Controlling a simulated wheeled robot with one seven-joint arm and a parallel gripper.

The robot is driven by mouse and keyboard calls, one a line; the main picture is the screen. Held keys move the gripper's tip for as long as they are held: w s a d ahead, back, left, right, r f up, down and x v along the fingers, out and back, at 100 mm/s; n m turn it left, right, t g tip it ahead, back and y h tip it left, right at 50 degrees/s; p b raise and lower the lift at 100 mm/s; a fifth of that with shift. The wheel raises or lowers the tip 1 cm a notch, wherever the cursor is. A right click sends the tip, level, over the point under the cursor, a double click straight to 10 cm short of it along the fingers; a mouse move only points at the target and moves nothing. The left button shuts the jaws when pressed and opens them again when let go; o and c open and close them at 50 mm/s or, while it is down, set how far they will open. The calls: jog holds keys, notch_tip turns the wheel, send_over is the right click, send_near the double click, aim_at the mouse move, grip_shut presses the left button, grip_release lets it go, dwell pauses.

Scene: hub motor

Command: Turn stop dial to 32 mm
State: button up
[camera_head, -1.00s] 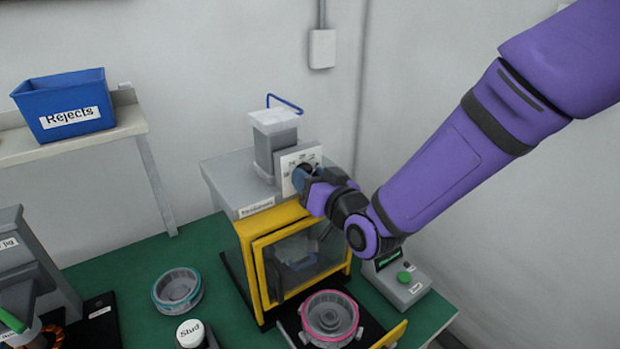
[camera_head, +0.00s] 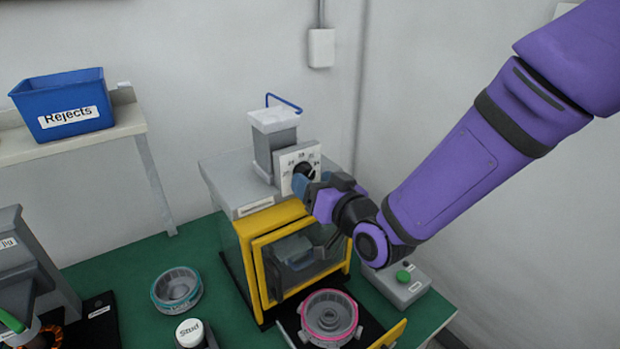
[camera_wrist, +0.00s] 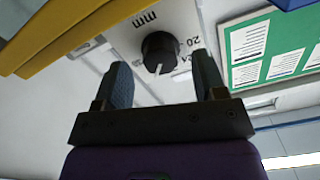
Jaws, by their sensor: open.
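The stop dial (camera_wrist: 160,52) is a black knob with a pale pointer on a white plate (camera_wrist: 197,30) marked with numbers and "mm". In the wrist view the plate appears upside down, and the pointer aims down toward the gripper, near the 24 mark. In the head view the dial (camera_head: 304,170) sits on the upper front of the yellow-framed machine (camera_head: 262,270). My gripper (camera_wrist: 164,85) is open, with its two blue fingers apart and short of the knob. In the head view my gripper (camera_head: 300,185) is just below and in front of the dial, partly covering the plate.
A pink-ringed hub (camera_head: 330,316) sits before the machine's window. A teal-ringed hub (camera_head: 177,288) and a stud container (camera_head: 190,332) are on the green table (camera_head: 215,250). A green-button box (camera_head: 403,283) stands to the right. A blue Rejects bin (camera_head: 62,103) rests on a shelf.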

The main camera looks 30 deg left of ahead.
jog(key=v, duration=0.8)
jog(key=shift+d, duration=0.3)
jog(key=shift+s, duration=0.15)
jog(key=w+d+r+m+t+h, duration=0.1)
jog(key=w+d+r+h, duration=0.25)
jog(key=d, duration=0.25)
jog(key=w+d+r+t+h, duration=0.1)
jog(key=w+d+r+h, duration=0.1)
jog(key=w+d, duration=0.25)
jog(key=d+r+m+h, duration=0.2)
jog(key=d+r+h, duration=0.1)
jog(key=d, duration=0.6)
jog(key=d+r+m+h, duration=0.1)
jog(key=d+r+h, duration=0.15)
jog(key=d, duration=0.55)
jog(key=s+d+r+m+g+h, duration=0.1)
jog(key=s+d+m+g+h, duration=0.1)
jog(key=s+d, duration=0.7)
jog(key=s+d+r+m+g+h, duration=0.2)
jog(key=s+d+m+g+h, duration=0.1)
jog(key=s+d, duration=0.7)
jog(key=shift+d+r+m, duration=0.3)
jog(key=shift+d, duration=0.1)
jog(key=shift+c, duration=0.5)
